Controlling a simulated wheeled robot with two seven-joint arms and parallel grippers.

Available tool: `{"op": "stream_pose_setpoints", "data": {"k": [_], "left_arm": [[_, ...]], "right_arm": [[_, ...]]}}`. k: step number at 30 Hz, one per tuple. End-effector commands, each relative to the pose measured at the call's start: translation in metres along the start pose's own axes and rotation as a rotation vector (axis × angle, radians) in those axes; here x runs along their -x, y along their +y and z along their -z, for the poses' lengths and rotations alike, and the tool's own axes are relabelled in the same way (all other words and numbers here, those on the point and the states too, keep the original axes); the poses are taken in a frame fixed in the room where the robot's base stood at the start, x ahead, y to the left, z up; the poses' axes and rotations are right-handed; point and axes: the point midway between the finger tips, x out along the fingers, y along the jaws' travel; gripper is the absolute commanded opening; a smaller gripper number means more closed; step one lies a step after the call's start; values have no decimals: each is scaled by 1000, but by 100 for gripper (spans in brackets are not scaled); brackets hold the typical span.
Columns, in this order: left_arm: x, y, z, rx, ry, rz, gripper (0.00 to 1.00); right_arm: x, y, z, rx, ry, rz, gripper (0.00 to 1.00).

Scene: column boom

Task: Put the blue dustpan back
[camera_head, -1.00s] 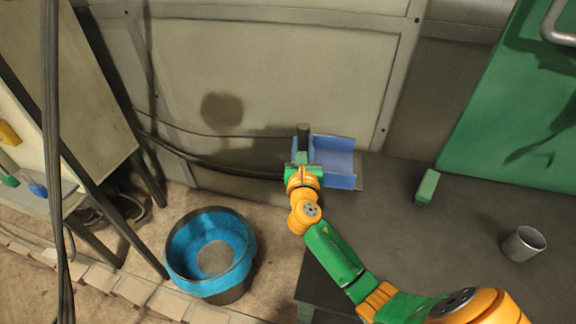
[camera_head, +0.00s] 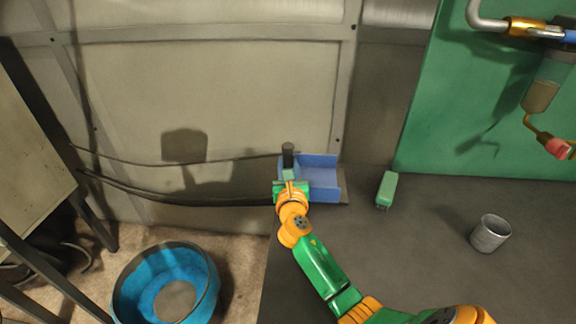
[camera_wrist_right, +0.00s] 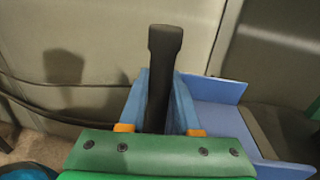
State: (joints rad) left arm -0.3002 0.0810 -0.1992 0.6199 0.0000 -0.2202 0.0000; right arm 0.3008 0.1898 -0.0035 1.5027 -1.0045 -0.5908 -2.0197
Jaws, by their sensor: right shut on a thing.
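The blue dustpan (camera_head: 318,178) is at the far left corner of the dark table, in front of the panelled wall. Its dark handle (camera_head: 288,155) stands upright at its left side. My right gripper (camera_head: 290,187) is shut on the handle. In the right wrist view the dark handle (camera_wrist_right: 164,75) rises between the fingers (camera_wrist_right: 160,115), and the blue pan (camera_wrist_right: 225,115) extends to the right. I cannot tell whether the pan touches the table or hangs just above it. My left gripper is not in view.
On the dark table (camera_head: 400,270) are a green brush-like block (camera_head: 387,188) and a grey metal cup (camera_head: 490,233). A blue-lined bin (camera_head: 125,295) stands on the floor at left. A green panel (camera_head: 440,130) with pipes is at back right. The table's middle is clear.

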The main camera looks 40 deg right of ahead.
Motion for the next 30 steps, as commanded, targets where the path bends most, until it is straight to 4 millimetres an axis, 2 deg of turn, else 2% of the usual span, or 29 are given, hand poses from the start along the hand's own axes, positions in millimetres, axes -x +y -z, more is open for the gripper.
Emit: {"op": "stream_pose_setpoints", "data": {"k": [29, 30], "left_arm": [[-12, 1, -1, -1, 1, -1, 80], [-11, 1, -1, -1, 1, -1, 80]], "right_arm": [[0, 0, 13, -1, -1, 0, 0], [0, 0, 12, -1, -1, 0, 42]]}}
